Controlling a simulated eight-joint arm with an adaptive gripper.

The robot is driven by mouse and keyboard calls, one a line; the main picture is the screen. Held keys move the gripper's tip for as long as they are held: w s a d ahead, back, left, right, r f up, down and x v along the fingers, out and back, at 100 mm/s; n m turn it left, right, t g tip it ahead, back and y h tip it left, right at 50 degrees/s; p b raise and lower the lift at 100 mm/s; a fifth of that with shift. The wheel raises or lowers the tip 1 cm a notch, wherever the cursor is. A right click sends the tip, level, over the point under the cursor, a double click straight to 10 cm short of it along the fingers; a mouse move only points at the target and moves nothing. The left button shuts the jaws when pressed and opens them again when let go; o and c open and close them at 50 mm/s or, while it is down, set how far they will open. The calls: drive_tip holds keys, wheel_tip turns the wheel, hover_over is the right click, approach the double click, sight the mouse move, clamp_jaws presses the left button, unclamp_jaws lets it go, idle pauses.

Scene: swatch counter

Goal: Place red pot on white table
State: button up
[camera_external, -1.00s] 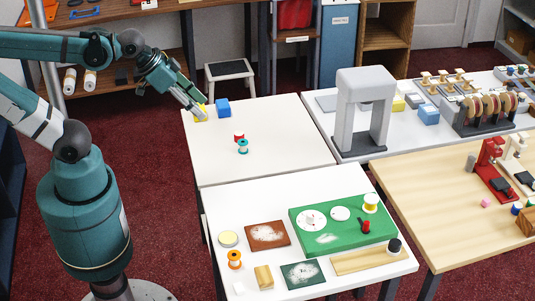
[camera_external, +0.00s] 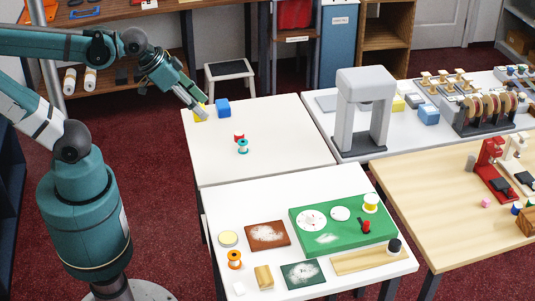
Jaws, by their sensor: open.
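A small red item with a pale part (camera_external: 239,138), which may be the red pot, stands on the white table (camera_external: 285,165) near its middle. It is too small to tell its shape. A teal spool (camera_external: 243,147) stands directly in front of it and partly covers it. My gripper (camera_external: 203,115) is open at the far left corner of that table, beside a yellow block (camera_external: 199,106). It partly hides this block; whether they touch I cannot tell. My gripper is to the left of and behind the red item, clear of it.
A nearer white table holds a green board (camera_external: 343,223) with a red-topped piece (camera_external: 365,226), an orange spool (camera_external: 235,260) and pads. A grey arch-shaped machine (camera_external: 364,110) stands right. The first table's right half is clear.

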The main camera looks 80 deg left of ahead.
drive_tip(key=w+a+f+n+g, duration=0.2)
drive_tip(key=w+a+n, duration=0.2)
drive_tip(key=w+a, duration=0.15)
drive_tip(key=n+g, duration=0.5)
drive_tip(key=n, duration=0.6)
hover_over(239, 135)
wheel_tip(239, 135, down, 19)
drive_tip(key=shift+d+f, duration=0.1)
drive_tip(key=shift+f, duration=0.05)
drive_tip(key=shift+a+f+n, duration=0.3)
drive_tip(key=shift+a+f, duration=0.05)
drive_tip(key=shift+f, duration=0.2)
drive_tip(key=shift+f+b, duration=0.15)
drive_tip(key=shift+b, duration=0.15)
drive_tip(key=shift+w+f, duration=0.1)
drive_tip(key=shift+f, duration=1.05)
drive_tip(key=shift+d+f+b, duration=0.15)
drive_tip(key=shift+f+b, duration=0.65)
drive_tip(key=shift+f, duration=1.8)
